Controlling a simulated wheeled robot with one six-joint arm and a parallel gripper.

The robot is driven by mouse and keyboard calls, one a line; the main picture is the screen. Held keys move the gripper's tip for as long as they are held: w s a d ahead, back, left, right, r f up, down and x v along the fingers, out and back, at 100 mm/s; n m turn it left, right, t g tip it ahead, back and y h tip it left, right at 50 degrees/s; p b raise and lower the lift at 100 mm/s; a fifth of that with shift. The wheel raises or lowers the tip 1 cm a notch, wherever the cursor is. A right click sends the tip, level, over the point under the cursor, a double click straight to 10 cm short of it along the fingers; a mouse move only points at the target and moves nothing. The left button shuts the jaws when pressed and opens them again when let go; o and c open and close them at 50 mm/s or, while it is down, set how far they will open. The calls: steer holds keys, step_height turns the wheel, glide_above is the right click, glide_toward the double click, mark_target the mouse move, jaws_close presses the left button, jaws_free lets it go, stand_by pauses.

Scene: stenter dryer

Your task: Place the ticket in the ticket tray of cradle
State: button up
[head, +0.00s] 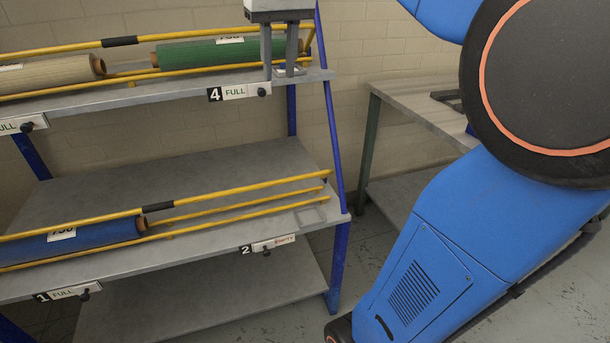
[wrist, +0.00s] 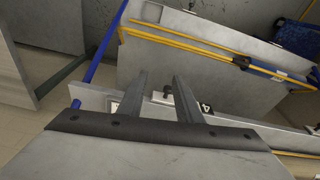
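Lower cradle 2 (head: 240,203) has bare yellow rails and an empty-looking ticket tray (head: 310,217). White paper tickets lie on the green roll (head: 230,39) and on the blue roll (head: 62,234).
The rack's blue post (head: 333,130) stands right of the cradles. Plate 4 (head: 235,92) reads FULL; plate 2 (head: 272,243) reads EMPTY. A blue roll (head: 90,237) fills cradle 1, and a beige roll (head: 50,72) lies upper left. A grey table (head: 410,98) stands at right.

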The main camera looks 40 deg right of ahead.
steer(key=s+a+f+n+t, duration=0.1)
steer(key=s+a+f, duration=0.2)
steer(key=s+f, duration=0.7)
steer(key=s+a+f+t, duration=0.1)
steer(key=s+a+f, duration=0.3)
steer(key=s+f, duration=0.5)
step_height(320, 180, down, 9)
steer(key=shift+s+r+n+t, duration=0.1)
steer(key=shift+s+n+t, duration=0.25)
steer(key=shift+n+t, duration=0.05)
